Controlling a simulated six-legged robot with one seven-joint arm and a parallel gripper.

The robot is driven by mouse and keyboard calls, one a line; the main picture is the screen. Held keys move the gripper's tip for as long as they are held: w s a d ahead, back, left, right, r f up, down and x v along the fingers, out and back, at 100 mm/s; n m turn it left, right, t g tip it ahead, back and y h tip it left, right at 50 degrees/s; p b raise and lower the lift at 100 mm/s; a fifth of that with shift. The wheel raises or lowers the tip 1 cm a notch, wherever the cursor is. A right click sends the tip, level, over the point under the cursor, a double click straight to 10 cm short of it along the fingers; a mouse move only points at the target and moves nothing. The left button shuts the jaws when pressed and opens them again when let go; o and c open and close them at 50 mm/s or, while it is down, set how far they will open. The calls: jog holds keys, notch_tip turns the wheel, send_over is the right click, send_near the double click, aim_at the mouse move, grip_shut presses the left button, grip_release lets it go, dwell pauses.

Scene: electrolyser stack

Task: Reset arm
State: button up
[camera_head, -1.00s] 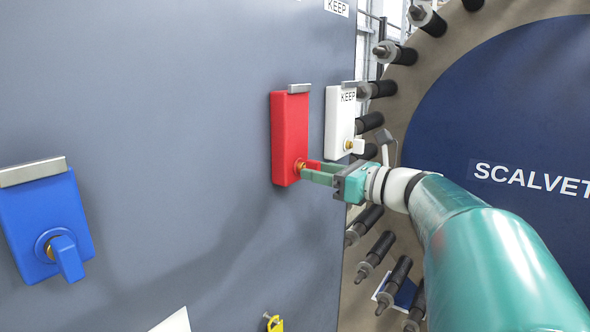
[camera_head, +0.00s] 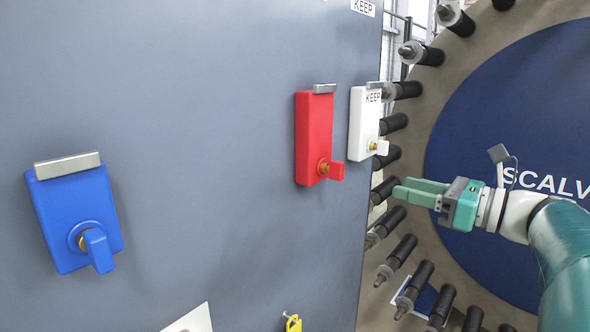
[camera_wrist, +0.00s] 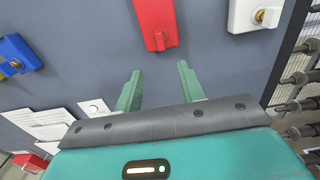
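My gripper (camera_head: 422,190) is held out in front of the grey panel, to the right of the red switch box (camera_head: 315,140) and apart from it. In the wrist view my gripper (camera_wrist: 158,88) has its two green fingers spread with nothing between them. The red box with its red handle also shows in the wrist view (camera_wrist: 152,15), beyond the fingertips. My teal arm (camera_head: 568,250) reaches in from the right edge.
A blue switch box (camera_head: 65,210) is at left on the panel (camera_head: 210,120). A white box (camera_head: 362,130) labelled KEEP is right of the red one. Behind my gripper is the round stack end (camera_head: 530,100) with protruding black bolts. A yellow item (camera_head: 292,323) is low on the panel.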

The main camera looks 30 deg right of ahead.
jog(key=w+a+f+n+g+y, duration=0.1)
jog(key=w+a+f+n+g, duration=0.1)
jog(key=a+f+n+g, duration=0.5)
jog(key=w+a+f+n+g, duration=0.15)
jog(key=a+f+n, duration=0.35)
jog(key=a, duration=0.6)
jog(key=s+a+f+n+g+h, duration=0.1)
jog(key=s+a+f+n+h, duration=0.1)
jog(key=a+f+n, duration=0.4)
jog(key=s+a+f+n+g+h, duration=0.2)
jog(key=a+f+n+h, duration=0.3)
jog(key=n, duration=0.9)
jog(key=shift+s+a+f, duration=0.4)
jog(key=shift+a+f, duration=0.15)
jog(key=shift+a, duration=0.1)
jog(key=shift+a, duration=0.15)
